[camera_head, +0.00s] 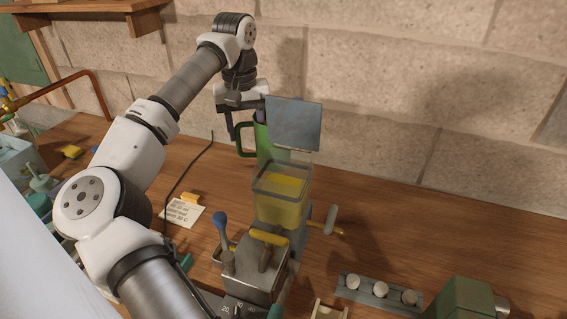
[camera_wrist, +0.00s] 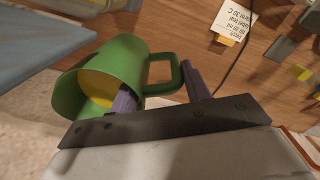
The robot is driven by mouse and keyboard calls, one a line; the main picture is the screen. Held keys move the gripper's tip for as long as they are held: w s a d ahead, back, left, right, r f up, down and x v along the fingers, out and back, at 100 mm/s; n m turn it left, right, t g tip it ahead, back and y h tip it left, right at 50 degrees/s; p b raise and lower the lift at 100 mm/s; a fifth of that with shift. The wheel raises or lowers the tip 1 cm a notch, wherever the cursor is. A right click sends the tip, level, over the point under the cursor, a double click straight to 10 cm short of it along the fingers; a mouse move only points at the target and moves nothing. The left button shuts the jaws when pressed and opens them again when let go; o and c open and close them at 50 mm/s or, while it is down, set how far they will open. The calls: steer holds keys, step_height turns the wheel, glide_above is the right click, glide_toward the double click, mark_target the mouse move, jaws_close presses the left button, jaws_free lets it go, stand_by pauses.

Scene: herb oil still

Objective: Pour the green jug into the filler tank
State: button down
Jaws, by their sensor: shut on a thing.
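The green jug (camera_head: 266,145) is behind the filler tank, partly hidden by the tank's raised lid, and looks about upright. In the wrist view the jug (camera_wrist: 110,78) shows its open mouth with yellow liquid inside and its handle on the right. My gripper (camera_head: 246,122) is shut on the jug at its handle side; in the wrist view its fingers (camera_wrist: 162,90) lie on either side of the handle. I cannot tell whether the jug's base touches the table. The filler tank (camera_head: 280,207) is a clear box holding yellow liquid, its grey lid (camera_head: 294,123) standing open.
A metal block with a blue-knobbed lever (camera_head: 222,232) and yellow handle stands before the tank. A crank handle (camera_head: 331,219) sticks out right. A rack of white round pieces (camera_head: 381,290) and a green machine (camera_head: 462,300) are at front right. A note (camera_head: 183,212) lies left. The back wall is close.

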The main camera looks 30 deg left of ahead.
step_height(320, 180, up, 18)
steer(key=s+d+t+y+p, duration=0.1)
steer(key=s+d+t+y, duration=0.1)
steer(key=t+y, duration=0.1)
steer(key=shift+s+d, duration=0.3)
steer(key=shift+s+t, duration=0.1)
steer(key=shift+t, duration=0.2)
steer(key=shift+s+d+r+y, duration=0.1)
steer(key=shift+d+y, duration=0.1)
steer(key=shift+y, duration=0.2)
steer(key=shift+s+d+r+t, duration=0.1)
steer(key=shift+s+r+t, duration=0.05)
steer(key=shift+t, duration=0.25)
